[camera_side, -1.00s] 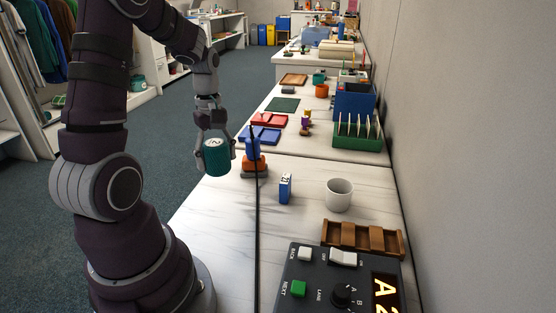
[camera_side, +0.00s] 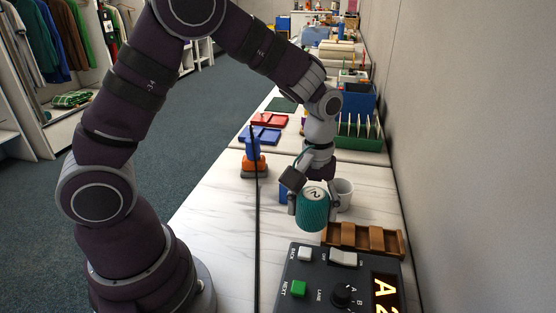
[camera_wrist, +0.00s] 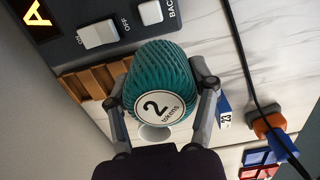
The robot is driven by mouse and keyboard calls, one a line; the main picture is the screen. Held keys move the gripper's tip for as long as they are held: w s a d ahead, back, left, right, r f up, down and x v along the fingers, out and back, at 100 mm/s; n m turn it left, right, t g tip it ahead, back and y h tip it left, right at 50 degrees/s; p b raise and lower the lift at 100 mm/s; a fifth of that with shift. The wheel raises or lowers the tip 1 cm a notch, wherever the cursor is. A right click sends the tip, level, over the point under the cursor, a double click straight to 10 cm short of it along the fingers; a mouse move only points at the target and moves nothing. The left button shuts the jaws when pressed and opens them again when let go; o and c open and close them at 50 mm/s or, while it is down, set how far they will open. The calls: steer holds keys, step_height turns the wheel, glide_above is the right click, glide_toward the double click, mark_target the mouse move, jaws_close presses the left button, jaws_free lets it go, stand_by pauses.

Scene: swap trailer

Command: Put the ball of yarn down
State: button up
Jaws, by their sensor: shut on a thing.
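The ball of yarn (camera_side: 313,209) is teal and ribbed, with a round white label on one end. The label reads "2 tokens" in the wrist view, where the yarn (camera_wrist: 160,70) fills the middle. My gripper (camera_side: 313,204) is shut on it, with one finger on each side. In the side view it hangs over the counter, in front of the white cup (camera_side: 344,192) and at the left of the brown wooden rack (camera_side: 362,239). I cannot tell its exact height.
A dark control box (camera_side: 335,285) with buttons stands at the front. A small blue box (camera_side: 284,192) is partly hidden behind my gripper. A black cable (camera_side: 258,230) crosses the white counter (camera_side: 215,220) from an orange and blue item (camera_side: 254,160). The left of the counter is clear.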

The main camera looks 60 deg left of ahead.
steer(key=w, duration=0.5)
steer(key=shift+w+d+f, duration=0.15)
steer(key=shift+d+f, duration=0.05)
steer(key=shift+f, duration=0.1)
steer(key=shift+w+f, duration=0.15)
steer(key=shift+f, duration=0.75)
steer(key=shift+w+f, duration=0.1)
steer(key=shift+f, duration=0.75)
steer(key=shift+f, duration=0.1)
steer(key=shift+f, duration=0.25)
steer(key=o, duration=1.1)
